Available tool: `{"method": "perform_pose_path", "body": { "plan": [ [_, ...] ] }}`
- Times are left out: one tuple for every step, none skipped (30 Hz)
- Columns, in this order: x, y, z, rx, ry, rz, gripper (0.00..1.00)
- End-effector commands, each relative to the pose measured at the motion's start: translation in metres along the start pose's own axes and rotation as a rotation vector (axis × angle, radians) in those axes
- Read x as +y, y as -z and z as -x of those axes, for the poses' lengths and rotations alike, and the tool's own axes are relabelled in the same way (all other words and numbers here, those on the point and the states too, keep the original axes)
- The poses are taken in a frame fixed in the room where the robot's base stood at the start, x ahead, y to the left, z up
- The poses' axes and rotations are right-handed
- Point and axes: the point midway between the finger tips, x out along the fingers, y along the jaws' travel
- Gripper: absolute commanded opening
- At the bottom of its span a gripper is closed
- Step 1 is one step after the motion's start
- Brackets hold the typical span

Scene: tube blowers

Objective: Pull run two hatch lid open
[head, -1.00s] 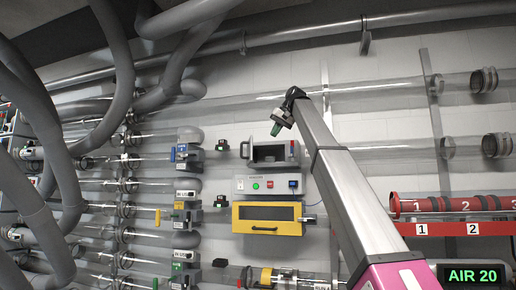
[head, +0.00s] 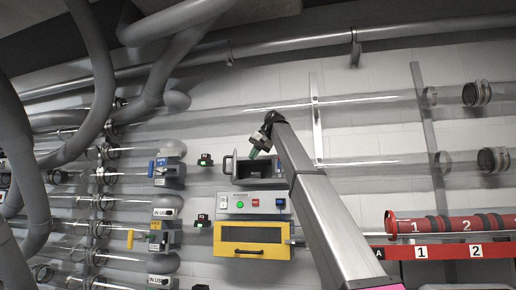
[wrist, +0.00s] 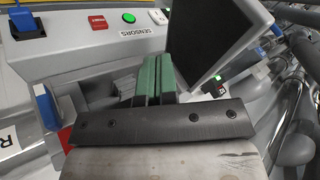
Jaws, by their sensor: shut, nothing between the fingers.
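A grey box (head: 262,182) on the wall has an open front and a dark inside. Its lid (head: 228,164), with a handle, stands swung out at the box's left side; I take this as the hatch, but no run number is readable on it. In the wrist view a dark flat panel (wrist: 215,42), which looks like this lid, stands tilted just right of the fingers. My gripper (head: 254,152) has green fingers, shut and empty, at the box's upper opening. In the wrist view the fingers (wrist: 155,78) point into the box, apart from or just touching the panel; I cannot tell which.
Below the box sits a sensors panel (head: 252,203) with green and red buttons, then a yellow-framed window hatch (head: 253,240). Clear tubes run along the wall. A red rack (head: 440,226) is at right. Grey hoses (head: 95,70) crowd the left.

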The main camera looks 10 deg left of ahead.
Motion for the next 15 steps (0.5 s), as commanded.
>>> {"method": "perform_pose_path", "body": {
  "plan": [
    [0.0, -0.001, -0.011, -0.002, 0.001, 0.0, 0.0],
    [0.0, -0.001, -0.017, -0.001, 0.001, 0.0, 0.0],
    [0.0, -0.001, -0.024, -0.001, 0.001, 0.001, 0.0],
    [0.0, -0.001, -0.029, -0.001, 0.001, 0.001, 0.0],
    [-0.004, -0.001, -0.032, -0.001, 0.002, 0.002, 0.0],
    [-0.011, 0.0, -0.033, -0.001, 0.001, 0.002, 0.0],
    [-0.015, 0.0, -0.035, 0.0, 0.001, 0.001, 0.0],
    [-0.018, 0.0, -0.036, 0.0, 0.001, 0.001, 0.0],
    [-0.022, 0.0, -0.039, 0.0, 0.0, 0.002, 0.0],
    [-0.025, 0.0, -0.04, 0.0, 0.0, 0.002, 0.0],
    [-0.027, 0.0, -0.042, 0.0, 0.001, 0.002, 0.0],
    [-0.03, 0.0, -0.043, 0.0, 0.0, 0.001, 0.0],
    [-0.031, 0.0, -0.043, 0.001, 0.0, 0.001, 0.0],
    [-0.033, 0.0, -0.044, 0.001, 0.0, 0.001, 0.0],
    [-0.034, 0.0, -0.045, 0.001, 0.0, 0.001, 0.0]
  ]
}}
